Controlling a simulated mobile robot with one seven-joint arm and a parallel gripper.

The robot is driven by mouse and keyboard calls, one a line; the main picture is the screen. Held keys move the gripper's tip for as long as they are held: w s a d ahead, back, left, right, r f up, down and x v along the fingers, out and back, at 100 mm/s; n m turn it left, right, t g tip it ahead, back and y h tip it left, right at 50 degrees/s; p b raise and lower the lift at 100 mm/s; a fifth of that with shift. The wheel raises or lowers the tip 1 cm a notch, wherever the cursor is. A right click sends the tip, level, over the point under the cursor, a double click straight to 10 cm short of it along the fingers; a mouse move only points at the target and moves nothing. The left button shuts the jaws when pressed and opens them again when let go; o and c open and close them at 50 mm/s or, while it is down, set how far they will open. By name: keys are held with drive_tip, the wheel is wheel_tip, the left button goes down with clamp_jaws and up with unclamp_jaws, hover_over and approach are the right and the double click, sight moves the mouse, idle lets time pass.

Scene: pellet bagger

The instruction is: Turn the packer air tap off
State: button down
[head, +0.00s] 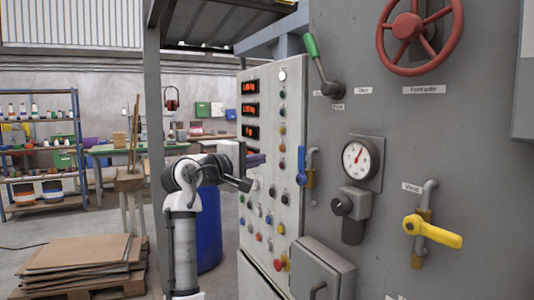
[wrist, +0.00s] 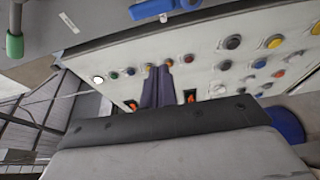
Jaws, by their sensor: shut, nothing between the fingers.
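A tap with a blue lever (head: 301,165) sits on the grey machine wall beside the button panel; its lever stands upright, alongside its short pipe. The blue lever also shows at the top edge of the wrist view (wrist: 153,8). A second tap with a yellow lever (head: 434,231) is further right, its lever lying roughly sideways across its vertical pipe. I cannot read which label names the packer air tap. My gripper (head: 262,159) is shut and empty in front of the button panel, left of the blue lever and apart from it. Its fingers (wrist: 158,72) point towards the panel.
The button panel (head: 270,210) carries several knobs and displays. A green-handled lever (head: 312,48), a gauge (head: 357,158), a red handwheel (head: 408,27) and a grey box (head: 322,268) crowd the wall. A post (head: 153,120) and a blue barrel (head: 209,228) stand left.

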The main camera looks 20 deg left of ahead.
sight(301, 165)
drive_tip(key=p+x, duration=0.3)
drive_tip(key=x, duration=0.7)
drive_tip(key=shift+s+d+p, duration=0.15)
drive_tip(key=shift+s+d, duration=0.5)
drive_tip(key=shift+d, duration=0.2)
drive_tip(key=shift+s+d+p, duration=0.15)
drive_tip(key=shift+s+d, duration=0.5)
drive_tip(key=shift+d, duration=0.2)
